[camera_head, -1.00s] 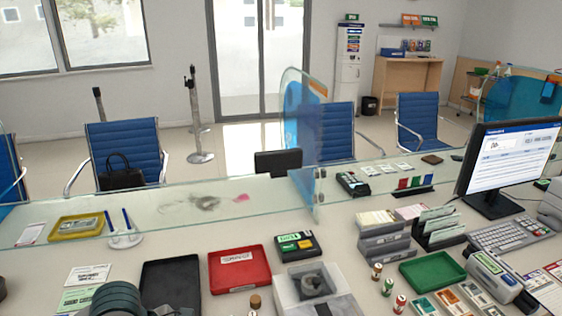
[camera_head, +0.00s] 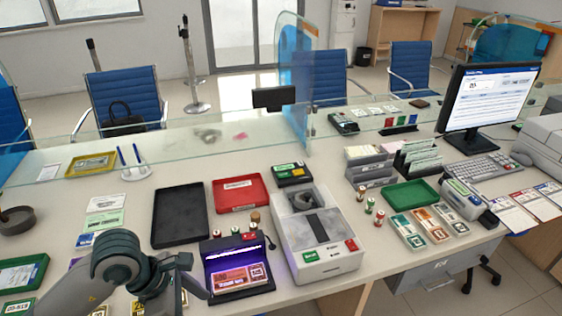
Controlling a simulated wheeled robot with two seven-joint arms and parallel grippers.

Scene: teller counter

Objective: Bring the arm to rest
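My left arm reaches in from the lower left of the head view, low over the counter (camera_head: 330,168). Its dark gripper end (camera_head: 183,285) is near the bottom edge, just left of a black note checker (camera_head: 238,295). The fingers are too small and too much covered by the arm to show whether they are open or shut, and I see nothing clearly held. A reddish banknote (camera_head: 238,276) lies in the checker under a purple light. My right gripper is not in view.
A black tray (camera_head: 180,215) and a red tray (camera_head: 240,195) lie beyond my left arm. A grey counting machine (camera_head: 322,262) stands right of the checker. A glass screen (camera_head: 230,130) runs along the back. Banknote bundles and cards surround my arm at lower left.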

